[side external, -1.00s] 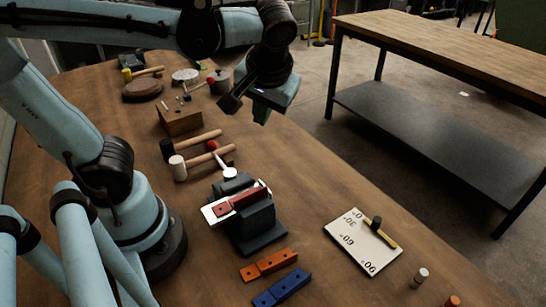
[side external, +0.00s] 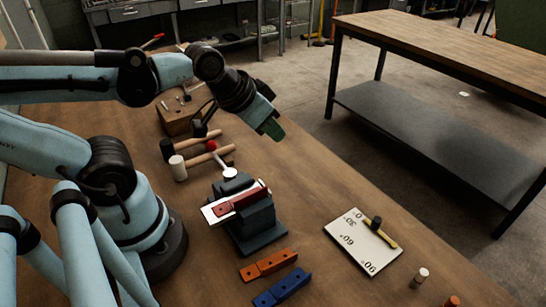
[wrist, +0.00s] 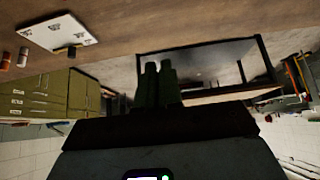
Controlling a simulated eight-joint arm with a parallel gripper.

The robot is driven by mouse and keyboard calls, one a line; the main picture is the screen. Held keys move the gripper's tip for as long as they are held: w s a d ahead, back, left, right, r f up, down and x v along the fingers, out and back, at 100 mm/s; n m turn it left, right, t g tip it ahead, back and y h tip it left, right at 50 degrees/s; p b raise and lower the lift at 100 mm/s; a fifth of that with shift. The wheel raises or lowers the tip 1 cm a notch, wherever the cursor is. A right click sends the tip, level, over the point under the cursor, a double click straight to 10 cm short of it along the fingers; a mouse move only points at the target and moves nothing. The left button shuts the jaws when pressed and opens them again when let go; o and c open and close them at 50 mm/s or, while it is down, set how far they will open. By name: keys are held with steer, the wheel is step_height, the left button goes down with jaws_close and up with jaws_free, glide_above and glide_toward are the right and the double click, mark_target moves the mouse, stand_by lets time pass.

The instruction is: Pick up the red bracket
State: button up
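The red bracket (side external: 247,197) is a long red bar in the side external view. It lies at the top of the dark grey vise (side external: 258,222), against a pale sheet (side external: 212,212). My gripper (side external: 271,130) is up and behind the vise, well apart from the bracket. Its green fingers also show in the wrist view (wrist: 159,84), close together with nothing seen between them. The bracket is not in the wrist view.
An orange bracket (side external: 269,265) and a blue bracket (side external: 282,287) lie in front of the vise. A white angle board (side external: 350,247) lies to the right. Mallets (side external: 205,158) and a wooden block (side external: 178,122) are behind the vise. Another table (side external: 440,55) stands beyond.

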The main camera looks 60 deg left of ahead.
steer(key=o, duration=0.5)
steer(key=s+d+r+g, duration=0.6)
steer(key=s+d+g, duration=0.1)
glide_toward(257, 186)
steer(key=d, duration=0.2)
steer(key=s+d+f, duration=0.1)
steer(key=shift+d, duration=0.25)
steer(key=shift+s+a+f, duration=0.1)
steer(key=shift+a+f, duration=0.05)
steer(key=shift+f, duration=0.75)
steer(key=shift+s+a+f, duration=0.1)
steer(key=shift+a+f, duration=0.05)
steer(key=shift+f, duration=1.6)
